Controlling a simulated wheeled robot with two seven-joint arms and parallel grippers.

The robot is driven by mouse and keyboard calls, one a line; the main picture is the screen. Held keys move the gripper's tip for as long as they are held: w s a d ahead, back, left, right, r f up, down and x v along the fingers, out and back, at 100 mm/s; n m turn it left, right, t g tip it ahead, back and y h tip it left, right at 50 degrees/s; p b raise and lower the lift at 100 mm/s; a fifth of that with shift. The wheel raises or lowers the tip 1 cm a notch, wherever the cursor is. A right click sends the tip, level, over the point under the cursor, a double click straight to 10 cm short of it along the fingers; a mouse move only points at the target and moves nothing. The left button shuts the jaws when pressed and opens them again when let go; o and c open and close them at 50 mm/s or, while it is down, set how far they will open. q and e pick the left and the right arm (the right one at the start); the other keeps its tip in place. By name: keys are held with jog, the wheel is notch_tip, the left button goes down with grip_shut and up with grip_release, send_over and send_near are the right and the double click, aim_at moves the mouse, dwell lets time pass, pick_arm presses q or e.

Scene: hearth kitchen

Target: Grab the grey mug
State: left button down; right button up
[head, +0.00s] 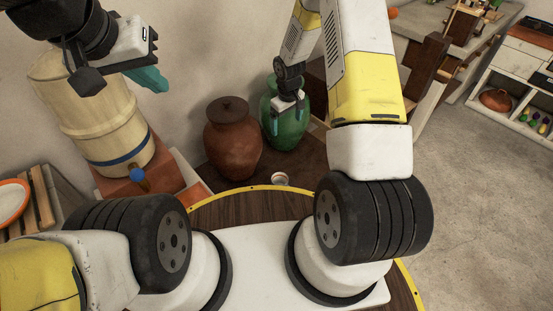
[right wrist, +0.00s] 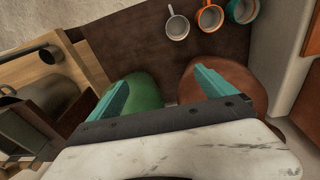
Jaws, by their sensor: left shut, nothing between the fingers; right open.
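The grey mug (right wrist: 177,27) stands on the dark brown surface at the top of the right wrist view, its open top showing. A small pale round rim (head: 280,179), which looks like the same mug, shows in the head view just beyond my base. My right gripper (head: 287,112) is open and empty over the green jar. In the right wrist view its teal fingers (right wrist: 158,85) are spread, with the grey mug beyond them and apart. My left gripper (head: 153,80) is shut and empty, raised at the upper left in front of a cream barrel.
A brown lidded jar (head: 232,138) and the green jar (head: 287,120) stand beside each other under my right gripper. An orange mug (right wrist: 210,16) and a teal mug (right wrist: 242,10) stand right of the grey mug. The cream barrel (head: 95,110) is at left.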

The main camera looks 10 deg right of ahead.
jog(key=n+g, duration=0.2)
send_near(281, 180)
jog(key=s+r, duration=0.3)
jog(key=s, duration=0.1)
notch_tip(281, 180, down, 8)
jog(key=shift+s+a+r, duration=0.1)
jog(key=shift+a, duration=0.05)
jog(key=c, duration=1.6)
jog(key=shift+o, duration=0.2)
jog(key=shift+r, duration=0.1)
